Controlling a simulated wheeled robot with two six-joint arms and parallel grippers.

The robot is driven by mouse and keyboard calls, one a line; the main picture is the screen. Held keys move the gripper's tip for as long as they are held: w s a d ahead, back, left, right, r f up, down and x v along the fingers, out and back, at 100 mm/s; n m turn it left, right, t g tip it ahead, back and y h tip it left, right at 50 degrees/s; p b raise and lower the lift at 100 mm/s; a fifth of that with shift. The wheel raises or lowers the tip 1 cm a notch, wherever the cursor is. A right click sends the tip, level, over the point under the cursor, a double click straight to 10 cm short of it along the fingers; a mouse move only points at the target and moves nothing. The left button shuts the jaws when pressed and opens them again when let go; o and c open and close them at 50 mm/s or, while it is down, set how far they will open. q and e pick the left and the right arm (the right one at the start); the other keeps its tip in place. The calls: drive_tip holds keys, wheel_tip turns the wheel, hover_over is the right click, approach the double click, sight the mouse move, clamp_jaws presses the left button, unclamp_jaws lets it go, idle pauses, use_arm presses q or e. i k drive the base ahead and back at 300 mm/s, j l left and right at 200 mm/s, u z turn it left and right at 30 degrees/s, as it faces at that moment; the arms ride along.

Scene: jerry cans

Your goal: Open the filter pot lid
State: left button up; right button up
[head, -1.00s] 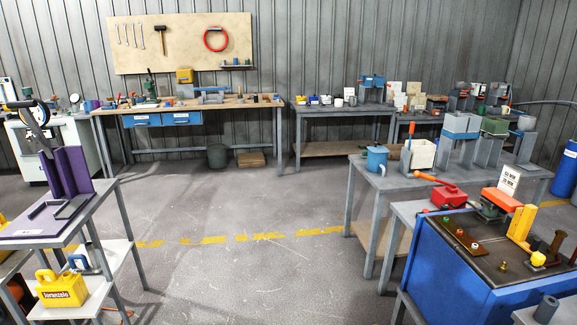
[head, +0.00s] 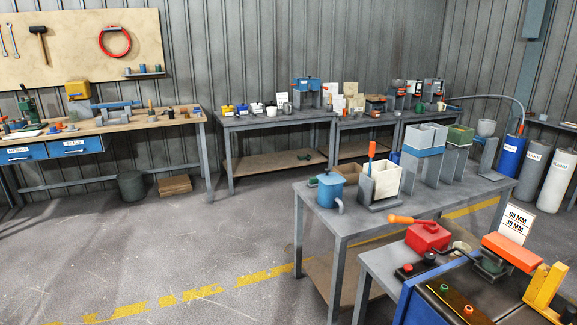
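A blue pot (head: 329,191) stands upright at the near left end of a grey metal table. A flat lid with a small dark knob (head: 325,172) appears to sit on its top; I cannot tell how it is fastened. A grey spout or elbow shows low on its right side. More blue shows right behind the pot, and I cannot tell whether it is part of it. This looks like the filter pot, though no label is readable. Neither of my grippers is in view.
Right of the pot stands a white bin (head: 384,178) with an orange-handled tool. Grey stands follow farther right.

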sight(328, 179)
drive_tip(key=i+j+z, duration=0.1)
drive_tip(key=i, duration=1.4)
